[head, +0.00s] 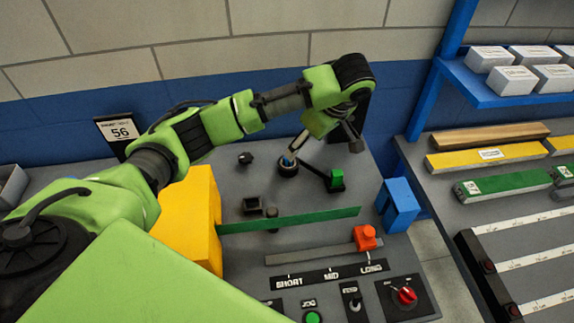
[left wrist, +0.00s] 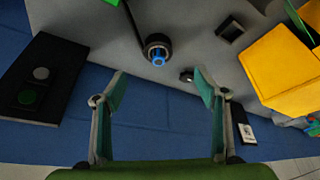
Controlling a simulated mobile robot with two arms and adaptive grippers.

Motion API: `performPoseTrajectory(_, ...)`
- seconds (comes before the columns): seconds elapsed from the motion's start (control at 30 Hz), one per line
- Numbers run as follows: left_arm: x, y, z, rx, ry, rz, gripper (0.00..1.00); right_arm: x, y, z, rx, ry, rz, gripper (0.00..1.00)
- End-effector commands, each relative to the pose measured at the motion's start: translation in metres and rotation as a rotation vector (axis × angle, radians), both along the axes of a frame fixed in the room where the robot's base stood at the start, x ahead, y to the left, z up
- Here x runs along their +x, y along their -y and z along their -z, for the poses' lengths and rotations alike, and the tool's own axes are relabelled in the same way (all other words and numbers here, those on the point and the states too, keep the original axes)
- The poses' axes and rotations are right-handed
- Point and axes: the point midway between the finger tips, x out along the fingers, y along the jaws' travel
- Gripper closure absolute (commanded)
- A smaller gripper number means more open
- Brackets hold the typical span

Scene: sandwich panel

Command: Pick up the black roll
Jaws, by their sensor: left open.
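A short black round piece with a blue centre (head: 287,167) stands on the grey panel, and it also shows in the left wrist view (left wrist: 158,50), beyond the fingertips. A smaller black round piece (head: 245,158) sits to its left; in the left wrist view it lies near the right finger (left wrist: 187,76). I cannot tell for sure which is the black roll. My left gripper (head: 325,148) is open and empty above the back of the panel; its two fingers are spread in the left wrist view (left wrist: 160,88). My right gripper is not in view.
A yellow block (head: 190,215) and a green strip (head: 290,220) are on the panel. A black arm with a green block (head: 337,179) lies beside the blue-centred piece. A blue block (head: 400,203) stands at the right edge. A black square holder (head: 252,205) sits in front.

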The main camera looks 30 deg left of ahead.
Motion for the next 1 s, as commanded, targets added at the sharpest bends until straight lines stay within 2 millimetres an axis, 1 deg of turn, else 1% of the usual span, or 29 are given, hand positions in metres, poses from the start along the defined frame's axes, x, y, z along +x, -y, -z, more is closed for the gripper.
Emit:
performPoseTrajectory(0.03, 0.0, 0.0, 0.009, -0.001, -0.001, 0.0, 0.34, 0.0, -0.001, 0.008, 0.001, 0.001, 0.0, 0.6)
performPoseTrajectory(0.13, 0.001, -0.004, 0.022, -0.002, -0.003, -0.001, 0.34, 0.0, -0.002, 0.016, 0.002, 0.001, 0.001, 0.6)
performPoseTrajectory(0.23, 0.003, -0.011, 0.042, -0.002, -0.005, -0.003, 0.34, 0.001, -0.005, 0.027, 0.006, 0.002, 0.001, 0.6)
performPoseTrajectory(0.27, 0.004, -0.015, 0.04, 0.001, -0.003, -0.002, 0.34, 0.001, -0.006, 0.018, 0.007, 0.002, 0.002, 0.6)
performPoseTrajectory(0.3, 0.006, -0.019, 0.046, 0.002, -0.003, -0.004, 0.34, 0.001, -0.007, 0.015, 0.008, 0.001, 0.002, 0.6)
performPoseTrajectory(0.4, 0.008, -0.025, 0.063, 0.002, -0.003, -0.002, 0.34, 0.001, -0.007, 0.012, 0.009, 0.002, 0.002, 0.6)
performPoseTrajectory(0.5, 0.01, -0.03, 0.075, 0.002, -0.002, -0.002, 0.34, 0.001, -0.007, 0.011, 0.008, 0.002, 0.002, 0.6)
performPoseTrajectory(0.67, 0.012, -0.034, 0.084, 0.001, -0.001, -0.002, 0.34, 0.001, -0.006, 0.009, 0.008, 0.001, 0.002, 0.6)
performPoseTrajectory(0.77, 0.015, -0.041, 0.091, 0.003, -0.002, -0.003, 0.34, 0.001, -0.006, 0.004, 0.007, 0.002, 0.001, 0.6)
performPoseTrajectory(0.9, 0.021, -0.053, 0.108, 0.003, -0.002, -0.002, 0.34, 0.001, -0.003, -0.005, 0.004, 0.002, 0.001, 0.6)
performPoseTrajectory(1.0, 0.022, -0.056, 0.121, 0.002, -0.001, -0.001, 0.34, 0.001, -0.001, -0.005, 0.001, 0.002, 0.0, 0.6)
